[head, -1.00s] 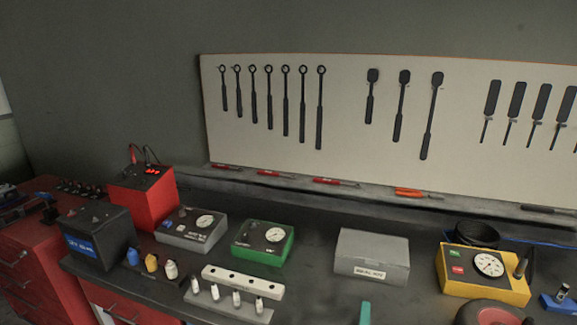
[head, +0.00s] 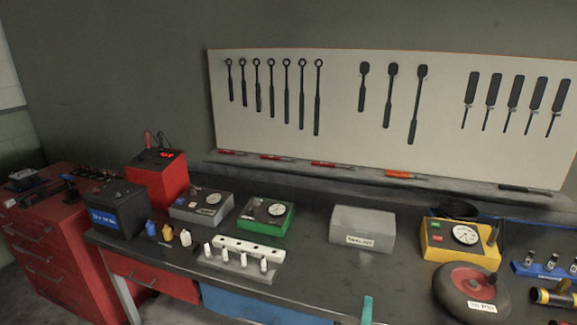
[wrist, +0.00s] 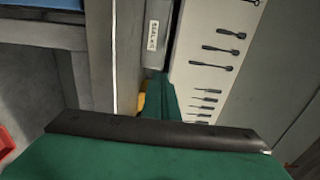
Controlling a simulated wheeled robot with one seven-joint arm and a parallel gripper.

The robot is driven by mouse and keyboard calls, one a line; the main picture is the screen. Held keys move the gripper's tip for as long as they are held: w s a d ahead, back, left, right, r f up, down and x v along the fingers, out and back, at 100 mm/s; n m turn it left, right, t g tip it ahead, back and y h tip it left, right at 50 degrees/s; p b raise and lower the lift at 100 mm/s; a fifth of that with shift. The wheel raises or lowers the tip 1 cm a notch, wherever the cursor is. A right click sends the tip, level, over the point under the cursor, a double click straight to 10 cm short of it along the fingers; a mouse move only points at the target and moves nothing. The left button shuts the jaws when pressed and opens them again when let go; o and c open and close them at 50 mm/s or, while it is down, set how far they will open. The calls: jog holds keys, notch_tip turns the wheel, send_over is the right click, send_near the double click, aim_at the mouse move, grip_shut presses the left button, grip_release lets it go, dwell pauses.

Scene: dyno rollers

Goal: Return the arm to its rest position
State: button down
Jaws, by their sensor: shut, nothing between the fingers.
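My gripper (wrist: 160,95) shows in the wrist view as a green shape ending in a narrow shut tip, with nothing held. A dark bar crosses the wide green part of my arm nearest the camera. In the head view only a small green tip (head: 367,309), which looks like part of my arm, rises at the bottom edge in front of the bench. The rest of my arm is hidden below that picture.
The dark workbench (head: 330,285) carries a grey box (head: 362,229), a yellow gauge box (head: 460,240), a green gauge box (head: 265,216) and a wheel (head: 470,288). A tool board (head: 340,110) hangs behind. A red cabinet (head: 60,235) stands left.

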jog(key=s+a+f+n+y, duration=0.2)
jog(key=s+a+f+n, duration=0.35)
jog(key=s, duration=0.45)
jog(key=s+a+f+n+y, duration=0.1)
jog(key=s+a+f+n, duration=0.5)
jog(key=s, duration=0.4)
jog(key=s+a+n+y, duration=0.1)
jog(key=s+a+n, duration=0.3)
jog(key=s, duration=0.7)
jog(key=s+a+r+n+g+y, duration=0.1)
jog(key=s+a+n, duration=0.4)
jog(key=s, duration=0.7)
jog(key=shift+a+r+n+g+y, duration=0.15)
jog(key=shift+r+n+g+y, duration=0.2)
jog(key=shift+n, duration=0.3)
